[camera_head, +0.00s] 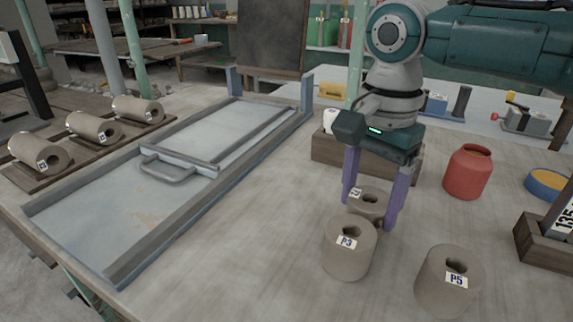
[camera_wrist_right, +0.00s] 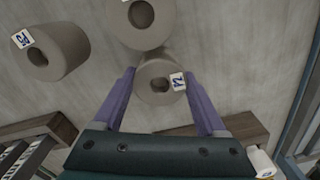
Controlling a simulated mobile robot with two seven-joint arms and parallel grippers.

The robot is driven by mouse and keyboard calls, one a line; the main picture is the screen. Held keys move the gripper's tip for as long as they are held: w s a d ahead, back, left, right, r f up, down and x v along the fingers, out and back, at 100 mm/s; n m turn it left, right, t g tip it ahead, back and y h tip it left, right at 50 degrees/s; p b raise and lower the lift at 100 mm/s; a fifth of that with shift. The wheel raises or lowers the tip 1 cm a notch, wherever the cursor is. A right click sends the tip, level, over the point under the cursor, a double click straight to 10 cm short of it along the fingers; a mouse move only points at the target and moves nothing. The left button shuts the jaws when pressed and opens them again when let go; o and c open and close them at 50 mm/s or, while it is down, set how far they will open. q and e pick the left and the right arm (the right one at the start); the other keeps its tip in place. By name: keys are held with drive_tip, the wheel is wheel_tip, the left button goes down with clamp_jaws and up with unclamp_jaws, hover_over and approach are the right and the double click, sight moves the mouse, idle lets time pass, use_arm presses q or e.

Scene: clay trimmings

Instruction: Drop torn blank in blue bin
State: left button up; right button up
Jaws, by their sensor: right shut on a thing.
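My right gripper (camera_head: 368,210) points down with its purple fingers on either side of a grey-brown hollow clay blank (camera_head: 367,199). In the right wrist view the blank (camera_wrist_right: 158,84) sits between the fingertips (camera_wrist_right: 162,88), and its label looks like P2. I cannot tell whether it is clear of the table. A blank labelled P3 (camera_head: 349,252) stands just in front and partly hides it. Another, labelled P5 (camera_head: 447,287), stands to the right. I see no clear tear on any blank. I cannot make out a blue bin. My left gripper is not in view.
A metal tray with rails (camera_head: 100,225) and a handled plate fills the left. Several blanks lie on boards (camera_head: 97,128) at far left. A wooden block (camera_head: 335,158), red pot (camera_head: 467,172), blue-rimmed dish (camera_head: 546,187) and dark stand (camera_head: 545,240) are around the right arm.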

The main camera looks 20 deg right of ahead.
clamp_jaws()
drive_tip(key=s+a+r+n+p, duration=0.2)
drive_tip(key=s+r+n+p, duration=0.2)
drive_tip(key=r+p, duration=1.4)
drive_tip(key=s+a+r+n+p, duration=0.3)
drive_tip(key=r+p, duration=1.5)
drive_tip(key=r, duration=1.1)
drive_tip(key=s+a+r+n+p, duration=0.2)
drive_tip(key=s+r+n+p, duration=0.3)
drive_tip(key=r+p, duration=1.3)
wheel_tip(320, 180, up, 7)
drive_tip(key=shift+s+a+f+n, duration=0.15)
drive_tip(key=shift+s+a+n, duration=0.15)
drive_tip(key=shift+n, duration=0.9)
